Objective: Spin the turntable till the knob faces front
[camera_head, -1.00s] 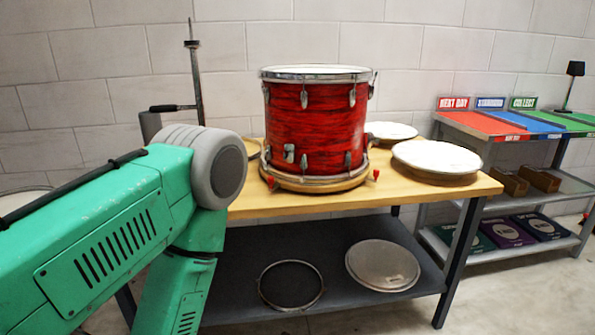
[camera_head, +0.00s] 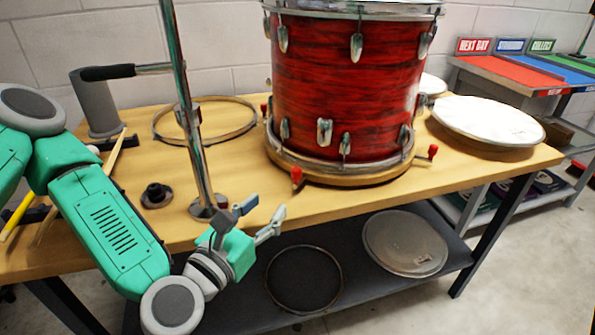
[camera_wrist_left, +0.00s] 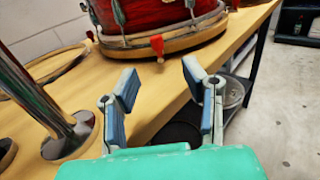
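A red drum (camera_head: 345,85) stands upright on a round wooden turntable (camera_head: 345,172) on the workbench. Red knobs stick out around the turntable: one at the front left (camera_head: 297,176), one at the right (camera_head: 433,151), one at the left (camera_head: 264,110). My left gripper (camera_head: 261,212) is open and empty at the bench's front edge, in front of and left of the turntable, apart from it. In the left wrist view, the front-left knob (camera_wrist_left: 157,46) shows beyond and between the open fingers (camera_wrist_left: 160,80). My right gripper is not in view.
A metal post (camera_head: 188,110) on a round base stands left of the drum, close to my left arm. A wooden hoop (camera_head: 205,138) lies behind it. A white drumhead (camera_head: 488,120) lies at the bench's right end. The bench front before the turntable is clear.

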